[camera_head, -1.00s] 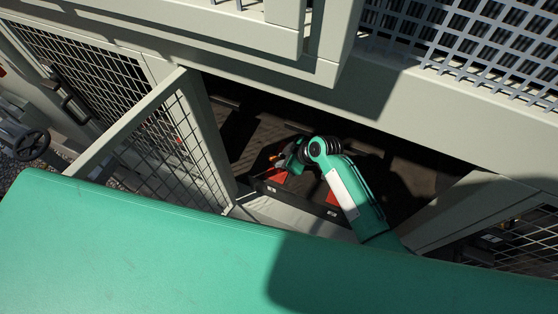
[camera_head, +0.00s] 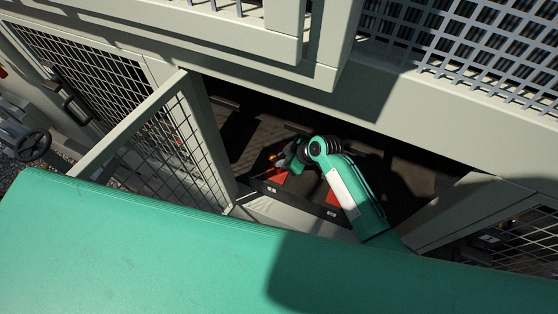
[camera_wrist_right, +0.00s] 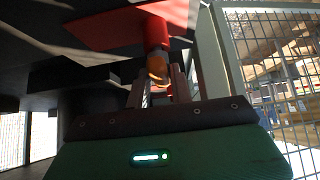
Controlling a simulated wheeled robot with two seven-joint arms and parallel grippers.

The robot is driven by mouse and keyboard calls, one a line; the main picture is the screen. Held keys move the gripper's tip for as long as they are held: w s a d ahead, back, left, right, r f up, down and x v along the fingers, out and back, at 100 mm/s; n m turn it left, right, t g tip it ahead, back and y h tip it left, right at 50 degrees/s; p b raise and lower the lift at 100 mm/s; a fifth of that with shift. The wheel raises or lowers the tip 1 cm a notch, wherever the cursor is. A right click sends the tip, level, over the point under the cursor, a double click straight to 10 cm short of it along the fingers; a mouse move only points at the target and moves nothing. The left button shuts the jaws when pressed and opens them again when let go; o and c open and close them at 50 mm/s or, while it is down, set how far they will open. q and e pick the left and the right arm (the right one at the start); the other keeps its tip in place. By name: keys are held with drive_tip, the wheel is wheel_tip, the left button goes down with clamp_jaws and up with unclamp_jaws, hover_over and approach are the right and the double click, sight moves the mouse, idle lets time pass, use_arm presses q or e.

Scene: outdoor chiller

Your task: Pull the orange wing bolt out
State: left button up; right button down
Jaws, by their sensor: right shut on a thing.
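The orange wing bolt (camera_wrist_right: 157,68) shows in the right wrist view, below a red part (camera_wrist_right: 120,28) that it meets through a red stem. My right gripper (camera_wrist_right: 158,88) is shut on the bolt, its fingers on either side of it. In the head view the orange bolt (camera_head: 273,157) is a small spot at the end of my right gripper (camera_head: 280,158), beside a red bracket (camera_head: 273,175) inside the open compartment. The fingers are too small there to make out. My left gripper is not in view.
An open mesh door (camera_head: 190,140) stands left of the compartment opening. Another panel (camera_head: 470,205) stands at its right. The pale frame beam (camera_head: 450,115) runs above the opening. A second red part (camera_head: 332,198) sits under my right forearm.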

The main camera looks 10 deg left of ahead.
drive_tip(key=shift+r, duration=0.3)
drive_tip(key=shift+r+p, duration=2.7)
drive_tip(key=shift+r, duration=0.3)
drive_tip(key=c, duration=2.1)
unclamp_jaws()
clamp_jaws()
